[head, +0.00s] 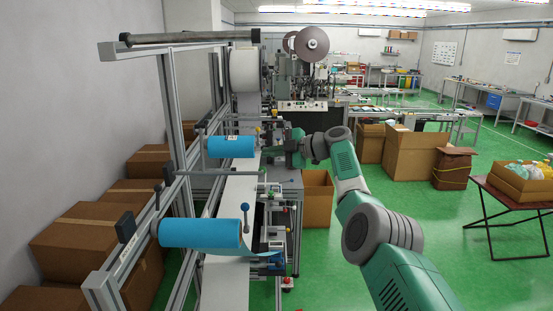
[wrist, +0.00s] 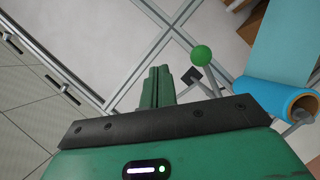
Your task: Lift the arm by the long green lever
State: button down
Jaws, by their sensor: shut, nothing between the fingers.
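A round green knob (wrist: 201,55) shows in the wrist view, on a thin rod; I take it for the end of the long green lever. My gripper shows in the wrist view (wrist: 158,72) with its green fingers together and empty. The knob is to the right of the fingertips and apart from them. In the head view my gripper (head: 270,153) is beside the machine frame, near the upper blue roll (head: 231,147). I cannot make out the green knob there. How the lever joins the arm it lifts is not clear.
A lower blue roll (head: 200,233) and a dark-knobbed lever (head: 245,207) are on the near part of the line. A white web (head: 237,195) runs along it. Metal frame bars (wrist: 165,45) lie around the gripper. Cardboard boxes (head: 317,198) stand on the floor to the right.

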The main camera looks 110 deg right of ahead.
jog(key=b+v, duration=0.2)
jog(key=v, duration=0.5)
jog(key=shift+s+a, duration=0.15)
jog(key=shift+s, duration=0.05)
dwell(0.3)
